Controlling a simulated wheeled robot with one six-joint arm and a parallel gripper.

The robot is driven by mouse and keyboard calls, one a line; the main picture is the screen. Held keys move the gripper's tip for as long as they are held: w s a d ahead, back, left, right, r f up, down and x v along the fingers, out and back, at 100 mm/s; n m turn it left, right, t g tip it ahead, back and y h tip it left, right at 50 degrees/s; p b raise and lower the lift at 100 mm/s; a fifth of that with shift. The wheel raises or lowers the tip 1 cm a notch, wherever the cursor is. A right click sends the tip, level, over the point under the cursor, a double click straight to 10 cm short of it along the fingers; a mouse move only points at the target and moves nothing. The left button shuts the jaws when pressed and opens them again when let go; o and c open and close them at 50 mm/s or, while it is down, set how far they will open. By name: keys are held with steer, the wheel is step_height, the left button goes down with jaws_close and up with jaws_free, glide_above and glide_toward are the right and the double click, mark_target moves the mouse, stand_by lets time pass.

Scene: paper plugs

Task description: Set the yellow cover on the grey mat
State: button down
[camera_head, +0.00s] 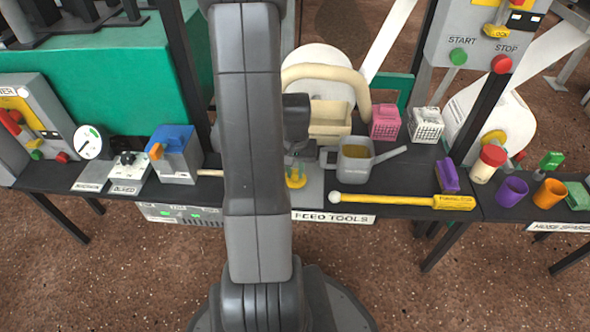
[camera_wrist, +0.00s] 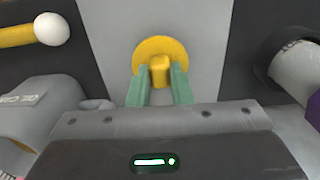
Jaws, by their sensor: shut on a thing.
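The yellow cover (camera_wrist: 149,52) is a round disc with a squarish knob. My gripper (camera_wrist: 160,78) has its green fingers shut on the knob in the wrist view. The cover (camera_head: 295,178) also shows in the head view below my gripper (camera_head: 294,160), partly hidden by my arm. The grey mat (camera_wrist: 198,25) lies beneath the cover in the wrist view. Part of the mat (camera_head: 309,190) shows in the head view at the table's front, right of my arm. I cannot tell whether the cover touches the mat or hangs just above it.
A yellow-handled tool with a white ball (camera_head: 408,202) lies along the front edge. A cream arched handle (camera_head: 325,73) rises behind. Blue (camera_head: 175,155) and pink (camera_head: 386,123) boxes stand farther out.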

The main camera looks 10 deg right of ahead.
mark_target(295, 172)
steer(key=c, duration=1.3)
jaws_free()
steer(key=shift+f, duration=0.1)
step_height(295, 172, up, 12)
steer(key=p, duration=0.5)
steer(key=shift+r, duration=0.2)
